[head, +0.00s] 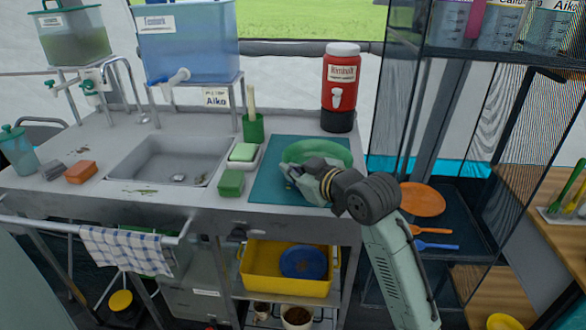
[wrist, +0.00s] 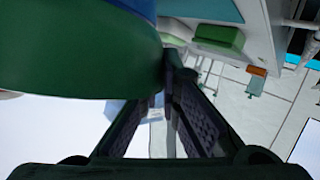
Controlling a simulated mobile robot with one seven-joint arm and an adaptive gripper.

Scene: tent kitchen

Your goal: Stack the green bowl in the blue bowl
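The green bowl (head: 318,151) is over the blue-green mat on the counter in the head view. It fills the upper left of the wrist view (wrist: 80,60), very close. My gripper (head: 313,178) is at the bowl's near side. In the wrist view its fingers (wrist: 165,90) come close together at the bowl's edge and look shut on it; the contact is partly hidden. A curved blue band (wrist: 130,7) borders the green bowl in the wrist view, perhaps the blue bowl. No blue bowl shows clearly on the mat in the head view, where the green bowl and my gripper block the sight.
The mat (head: 268,190) has a green box (head: 231,183) and a sponge (head: 243,152) at its left, and a red dispenser (head: 340,85) behind it. The sink (head: 165,160) is farther left. A mesh shelf stands at right. A yellow tub (head: 265,285) below holds a round blue dish (head: 303,262).

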